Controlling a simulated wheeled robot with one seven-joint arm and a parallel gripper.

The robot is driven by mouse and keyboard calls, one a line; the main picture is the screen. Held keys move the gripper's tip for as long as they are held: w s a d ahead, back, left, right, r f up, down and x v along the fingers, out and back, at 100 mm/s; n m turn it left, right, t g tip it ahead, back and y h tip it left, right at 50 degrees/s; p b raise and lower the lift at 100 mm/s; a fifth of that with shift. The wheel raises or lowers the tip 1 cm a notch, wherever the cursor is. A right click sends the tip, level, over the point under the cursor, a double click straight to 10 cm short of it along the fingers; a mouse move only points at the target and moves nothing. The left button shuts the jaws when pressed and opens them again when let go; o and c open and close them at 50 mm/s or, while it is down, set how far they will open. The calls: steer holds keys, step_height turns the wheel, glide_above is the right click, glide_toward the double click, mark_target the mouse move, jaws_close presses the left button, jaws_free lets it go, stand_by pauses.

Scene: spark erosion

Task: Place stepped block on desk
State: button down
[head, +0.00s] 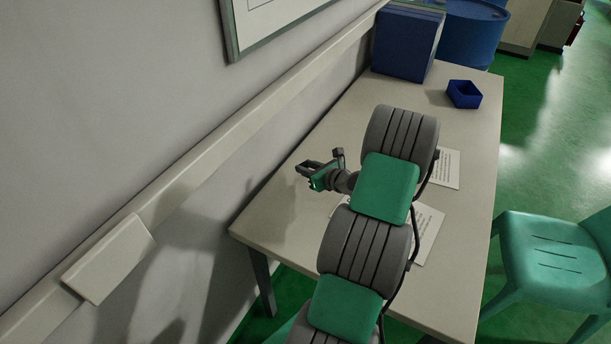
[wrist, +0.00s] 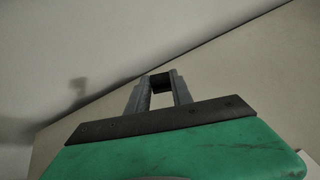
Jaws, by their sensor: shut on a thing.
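The desk (head: 285,225) is a pale table along the wall in the head view. Its top also shows in the wrist view (wrist: 245,65). My gripper (head: 305,170) is over the desk's wall side, pointing toward the wall. In the wrist view my gripper (wrist: 158,88) is shut on a small dark piece, which I take to be the stepped block (wrist: 160,80). Only a little of the block shows between the fingertips, and its steps cannot be made out. I cannot tell whether it touches the desk top.
Paper sheets (head: 428,225) lie on the right side, partly behind my arm. A green chair (head: 555,255) stands at the right. The desk around my gripper looks clear.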

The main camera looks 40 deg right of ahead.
steer(key=shift+w+d+f, duration=0.1)
steer(key=shift+w+f, duration=0.05)
steer(key=shift+f, duration=0.75)
steer(key=shift+w+f, duration=0.1)
steer(key=shift+f, duration=0.8)
steer(key=shift+f, duration=0.1)
steer(key=shift+f, duration=0.15)
steer(key=c, duration=1.1)
jaws_free()
